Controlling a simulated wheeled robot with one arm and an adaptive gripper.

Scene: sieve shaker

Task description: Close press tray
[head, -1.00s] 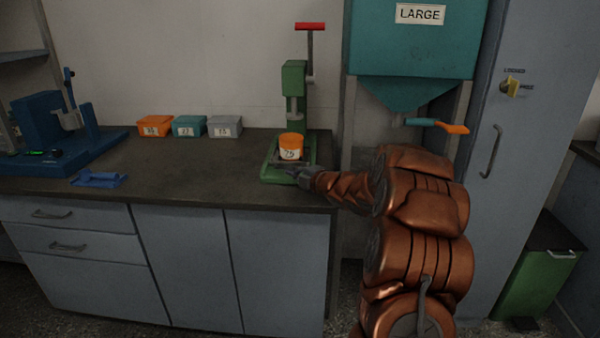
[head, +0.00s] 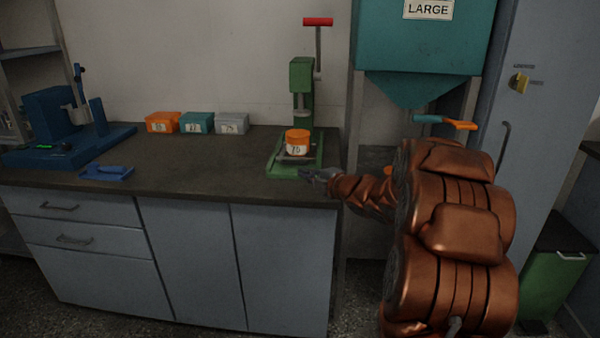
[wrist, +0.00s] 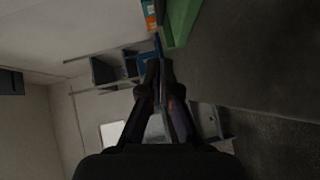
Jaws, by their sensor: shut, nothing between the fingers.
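The green press (head: 302,80) with a red handle stands near the right end of the counter in the head view. Its green base (head: 280,168) carries the tray area, where an orange-lidded cup (head: 298,142) with a number label sits below the ram. The tray itself is hard to make out beneath the cup. My gripper (head: 306,173) is at the front right of the press base, low over the counter, apart from the cup. Its fingers are together and empty in the wrist view (wrist: 162,68). A green edge of the press (wrist: 180,20) shows at the top there.
Orange, teal and grey boxes (head: 196,123) stand along the wall. A blue device (head: 60,125) and a blue object (head: 106,172) lie to the left. A teal hopper (head: 415,45) hangs at the right. The counter (head: 200,170) between is clear.

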